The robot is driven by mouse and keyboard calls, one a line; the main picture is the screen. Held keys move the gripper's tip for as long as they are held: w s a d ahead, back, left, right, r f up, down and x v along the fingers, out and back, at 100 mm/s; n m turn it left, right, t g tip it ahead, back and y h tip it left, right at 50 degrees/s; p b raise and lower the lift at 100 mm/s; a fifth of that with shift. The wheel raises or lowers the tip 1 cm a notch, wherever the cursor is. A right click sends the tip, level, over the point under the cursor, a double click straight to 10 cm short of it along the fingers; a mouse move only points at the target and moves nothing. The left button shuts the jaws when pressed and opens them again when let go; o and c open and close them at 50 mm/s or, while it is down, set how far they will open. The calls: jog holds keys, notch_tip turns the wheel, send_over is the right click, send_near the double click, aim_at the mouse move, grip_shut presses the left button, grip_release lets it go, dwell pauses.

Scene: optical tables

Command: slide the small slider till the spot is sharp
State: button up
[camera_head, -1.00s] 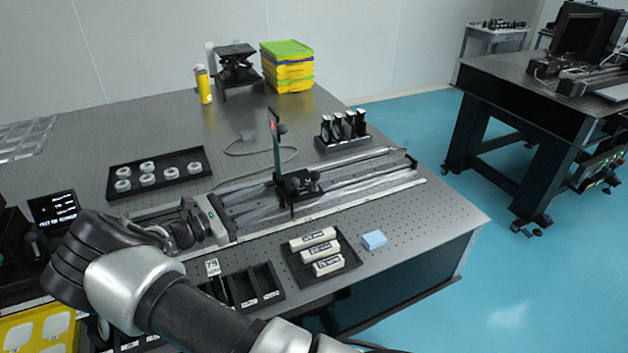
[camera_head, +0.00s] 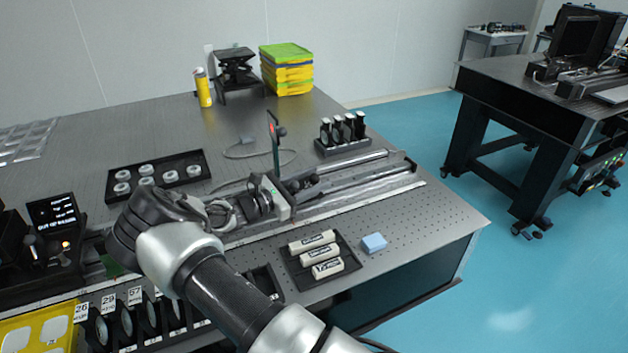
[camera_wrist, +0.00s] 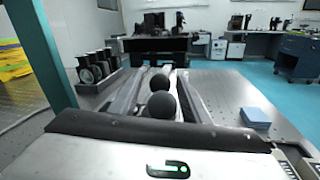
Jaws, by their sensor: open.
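The small slider (camera_head: 306,182) sits on the long rail, with dark round knobs and an upright dark green plate (camera_head: 274,146) beside it. A red spot (camera_head: 271,128) shows on the plate; I cannot tell how sharp it is. My gripper (camera_head: 287,193) is open at the slider's left side, its pale body over the rail and hiding part of the slider. In the wrist view, two black knobs (camera_wrist: 161,92) show just beyond the gripper's pale body, which covers the lower picture. The fingertips are hidden there, and I cannot tell whether they touch the knobs.
The rail (camera_head: 375,180) runs clear to the right. A holder of dark lens mounts (camera_head: 342,140) stands behind it. A tray with white cylinders (camera_head: 348,267) and a blue block (camera_head: 374,243) lie in front. A small screen (camera_head: 53,212) stands at left.

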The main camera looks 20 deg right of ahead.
jog(key=shift+d, duration=0.15)
jog(key=shift+c, duration=0.5)
grip_shut()
jog(key=a, duration=1)
jog(key=shift+b, duration=0.35)
jog(key=shift+o, duration=0.5)
grip_release()
jog(key=shift+a, duration=0.1)
